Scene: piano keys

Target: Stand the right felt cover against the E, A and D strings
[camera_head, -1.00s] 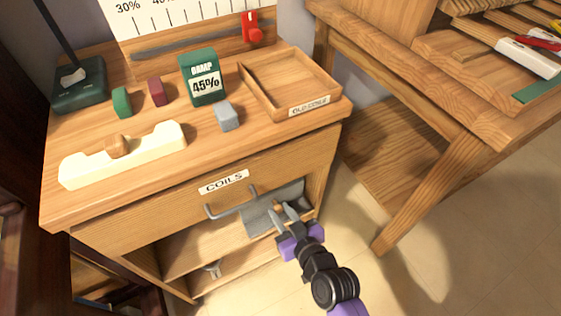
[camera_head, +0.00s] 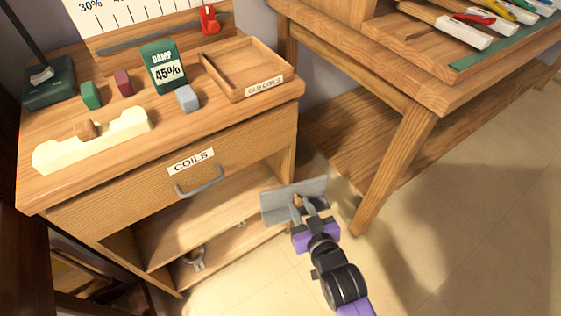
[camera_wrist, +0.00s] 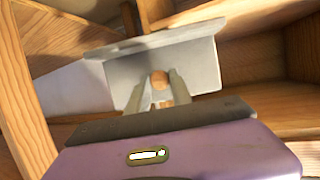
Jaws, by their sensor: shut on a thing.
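A grey L-shaped panel with a round wooden knob, which looks like the felt cover (camera_head: 317,188), is held in the air at the right front corner of the cabinet. My gripper (camera_head: 299,206) is shut on its knob. In the wrist view the two fingers (camera_wrist: 160,92) pinch the knob from both sides, and the panel (camera_wrist: 205,62) spreads wide behind them. I cannot tell from the pictures whether this is the right cover. No E, A or D strings are recognisable in either view.
The cabinet (camera_head: 60,205) with the COILS drawer (camera_head: 240,155) and open shelves stands left. On top are a cream block (camera_head: 55,153), small coloured blocks and a tray (camera_head: 240,93). A wooden bench (camera_head: 385,75) with tools stands right. Floor in front is clear.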

